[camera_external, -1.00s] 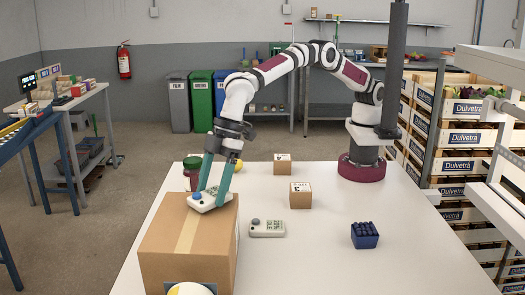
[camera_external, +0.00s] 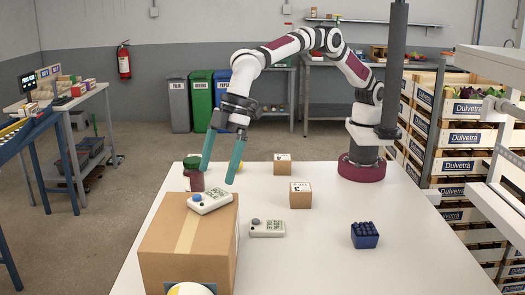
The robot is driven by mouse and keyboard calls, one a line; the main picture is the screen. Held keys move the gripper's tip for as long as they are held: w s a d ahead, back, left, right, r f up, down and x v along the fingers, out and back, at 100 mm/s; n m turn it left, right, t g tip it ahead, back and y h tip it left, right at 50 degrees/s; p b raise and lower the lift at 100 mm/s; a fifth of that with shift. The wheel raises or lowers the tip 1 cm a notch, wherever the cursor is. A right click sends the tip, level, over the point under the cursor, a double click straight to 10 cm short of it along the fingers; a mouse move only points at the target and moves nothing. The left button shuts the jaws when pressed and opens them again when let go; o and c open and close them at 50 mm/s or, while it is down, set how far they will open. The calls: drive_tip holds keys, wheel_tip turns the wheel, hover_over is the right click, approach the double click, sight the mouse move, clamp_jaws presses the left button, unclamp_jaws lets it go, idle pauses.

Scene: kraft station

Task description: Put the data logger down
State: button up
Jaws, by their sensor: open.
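A white data logger (camera_external: 210,201) with a blue button and a green-printed face lies on top of the large cardboard box (camera_external: 165,262), near its far right edge. A second, similar white logger (camera_external: 267,228) lies on the white table (camera_external: 320,262), just right of the box. My gripper (camera_external: 217,177) is open and empty, with its teal fingers wide apart above and beyond the logger on the box. The fingers look clear of that logger.
A jar with a dark red body and green lid (camera_external: 194,176) stands behind the box, partly hidden by my left finger. Two small cartons (camera_external: 300,195) (camera_external: 282,164) and a dark blue block (camera_external: 364,235) stand to the right. The table's front right is clear.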

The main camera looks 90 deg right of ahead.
drive_tip(key=v, duration=0.6)
drive_tip(key=s+d+r+m+g+h, duration=0.15)
drive_tip(key=s+d+m, duration=0.3)
drive_tip(key=d, duration=0.75)
drive_tip(key=s+d+r+m, duration=0.3)
drive_tip(key=s+d, duration=0.2)
drive_tip(key=d, duration=0.8)
drive_tip(key=s+d+f+m, duration=0.2)
drive_tip(key=s+d, duration=0.1)
drive_tip(key=s, duration=0.4)
drive_tip(key=s+d+f+m+g, duration=0.1)
drive_tip(key=s+d+f+m, duration=0.1)
drive_tip(key=s+d, duration=0.2)
drive_tip(key=s+d+f+m+g, duration=0.1)
drive_tip(key=s+d+f+m, duration=0.2)
drive_tip(key=s, duration=0.7)
drive_tip(key=shift+d, duration=0.45)
idle(0.3)
